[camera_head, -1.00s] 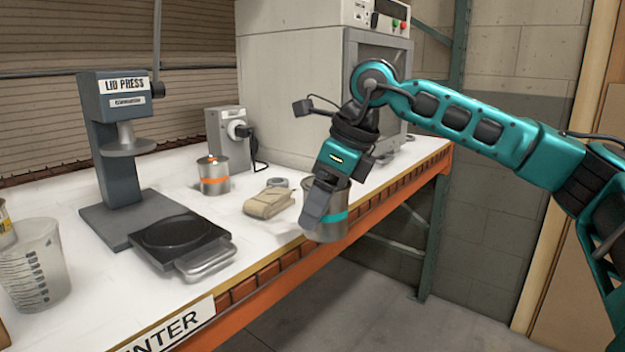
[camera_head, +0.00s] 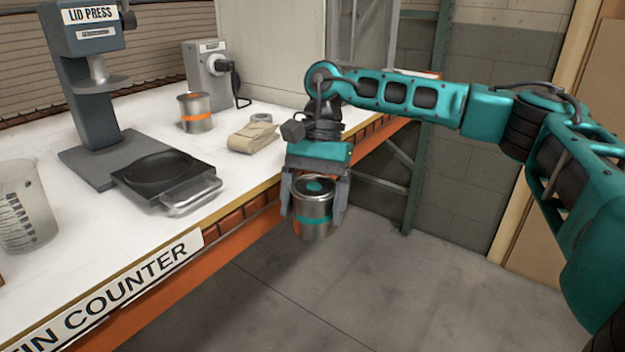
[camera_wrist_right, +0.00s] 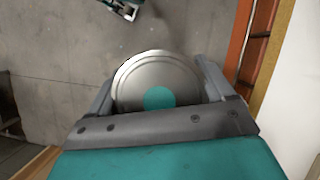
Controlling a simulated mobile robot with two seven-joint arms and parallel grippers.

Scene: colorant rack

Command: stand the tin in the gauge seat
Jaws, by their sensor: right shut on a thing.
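My right gripper (camera_head: 314,208) is shut on a silver tin (camera_head: 312,229) with a teal band and a teal dot on its lid. It holds the tin roughly upright, out past the counter's front edge and above the floor. In the right wrist view the tin's round lid (camera_wrist_right: 158,78) sits between the two fingers. A dark plate with a shallow round recess (camera_head: 158,168) and a metal front handle lies on the counter, left of the tin; I cannot tell whether it is the gauge seat.
An orange-banded tin (camera_head: 195,112) stands at the back, by a grey dial device (camera_head: 206,72).

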